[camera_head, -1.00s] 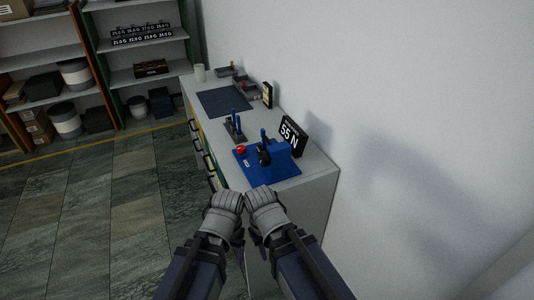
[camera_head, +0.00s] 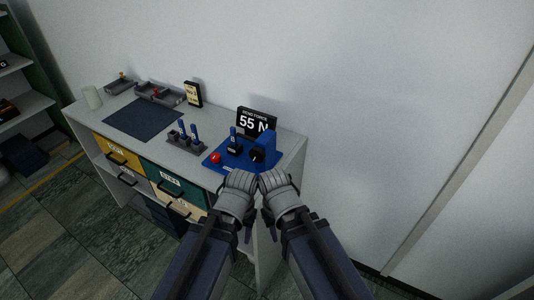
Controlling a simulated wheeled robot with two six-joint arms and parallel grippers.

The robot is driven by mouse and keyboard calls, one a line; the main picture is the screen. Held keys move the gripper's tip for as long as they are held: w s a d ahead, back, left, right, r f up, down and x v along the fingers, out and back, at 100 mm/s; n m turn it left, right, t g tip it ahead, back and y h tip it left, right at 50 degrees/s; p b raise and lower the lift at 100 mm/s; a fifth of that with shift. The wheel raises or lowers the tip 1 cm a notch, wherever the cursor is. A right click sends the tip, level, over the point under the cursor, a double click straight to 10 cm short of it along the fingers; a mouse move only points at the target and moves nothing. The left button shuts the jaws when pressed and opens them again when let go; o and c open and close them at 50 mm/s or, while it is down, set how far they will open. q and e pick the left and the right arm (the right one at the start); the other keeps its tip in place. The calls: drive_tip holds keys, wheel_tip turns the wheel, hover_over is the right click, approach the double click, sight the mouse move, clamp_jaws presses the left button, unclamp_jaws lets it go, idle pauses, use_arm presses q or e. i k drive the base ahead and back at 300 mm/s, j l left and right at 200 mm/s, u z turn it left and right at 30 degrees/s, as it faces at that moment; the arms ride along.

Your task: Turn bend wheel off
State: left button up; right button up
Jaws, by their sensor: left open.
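The blue bending device (camera_head: 267,143) stands on its blue base near the right end of the cabinet top. A dark round part, which may be the bend wheel (camera_head: 257,155), sits on its front side. A red knob (camera_head: 215,157) is at the base's left. A black display (camera_head: 256,122) behind reads "55 N". My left gripper (camera_head: 239,179) is open and empty. My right gripper (camera_head: 273,179) is close beside it, and its finger gap cannot be made out. Both appear in front of the device's base and hide part of the cabinet's front edge.
A grey holder (camera_head: 187,144) with blue-handled tools stands left of the device. A dark mat (camera_head: 143,118), grey trays (camera_head: 158,93) and a small sign (camera_head: 193,94) are farther left. Drawers (camera_head: 170,184) line the cabinet front. The wall (camera_head: 380,110) is close behind.

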sight(257, 155)
drive_tip(key=j+z, duration=0.3)
drive_tip(key=j, duration=0.15)
drive_tip(key=j+z, duration=0.3)
drive_tip(key=j, duration=0.15)
drive_tip(key=j+z, duration=0.25)
drive_tip(key=j, duration=0.2)
drive_tip(key=k+j+z, duration=0.1)
drive_tip(key=j+z, duration=0.2)
drive_tip(key=k+j+z, duration=0.15)
drive_tip(key=j+z, duration=0.15)
drive_tip(key=j, duration=0.2)
drive_tip(key=k+j+z, duration=0.15)
drive_tip(key=j+z, duration=0.4)
drive_tip(key=j, duration=0.15)
drive_tip(key=k+j+z, duration=0.1)
drive_tip(key=j+z, duration=0.15)
drive_tip(key=j, duration=0.15)
drive_tip(key=k+j+z, duration=0.15)
drive_tip(key=j+z, duration=0.15)
drive_tip(key=k+j+z, duration=0.25)
drive_tip(key=j, duration=0.2)
drive_tip(key=j+z, duration=0.25)
drive_tip(key=k+j+z, duration=0.25)
drive_tip(key=k+j, duration=0.05)
drive_tip(key=j, duration=0.1)
